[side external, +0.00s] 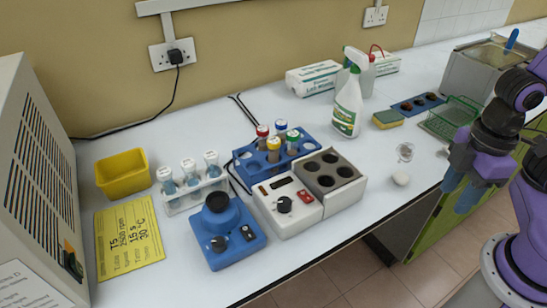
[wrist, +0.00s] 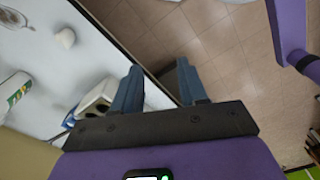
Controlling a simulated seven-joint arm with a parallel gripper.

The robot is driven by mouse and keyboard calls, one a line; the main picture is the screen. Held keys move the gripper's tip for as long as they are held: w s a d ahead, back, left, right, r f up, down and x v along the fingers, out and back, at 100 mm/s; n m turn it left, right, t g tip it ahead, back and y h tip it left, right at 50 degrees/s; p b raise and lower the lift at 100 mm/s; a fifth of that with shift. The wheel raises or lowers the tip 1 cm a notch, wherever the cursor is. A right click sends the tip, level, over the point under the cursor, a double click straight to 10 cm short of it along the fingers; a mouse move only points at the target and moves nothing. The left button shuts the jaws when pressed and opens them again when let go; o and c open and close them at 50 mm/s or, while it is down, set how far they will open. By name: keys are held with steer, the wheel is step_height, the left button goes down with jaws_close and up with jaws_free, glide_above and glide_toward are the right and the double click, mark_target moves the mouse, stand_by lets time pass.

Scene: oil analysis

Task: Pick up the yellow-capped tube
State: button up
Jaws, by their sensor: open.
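The yellow-capped tube (side external: 274,146) stands upright in the blue rack (side external: 243,167) behind the white heater block. Red-, blue- and green-capped tubes stand in the same rack, close around it. My gripper (side external: 459,194) is far to the right of the rack, beyond the bench's front edge. In the wrist view its two blue fingers (wrist: 158,80) are apart with nothing between them. The yellow-capped tube cannot be made out in the wrist view.
The heater block (side external: 287,223) stands directly before the rack. A blue mixer (side external: 228,250) and a rack of white-capped tubes (side external: 196,199) are left of it. A spray bottle (side external: 346,108) stands behind right.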

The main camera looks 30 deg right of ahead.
step_height(320, 180, up, 7)
steer(key=n, duration=0.8)
glide_above(274, 140)
step_height(274, 140, down, 17)
steer(key=c, duration=0.7)
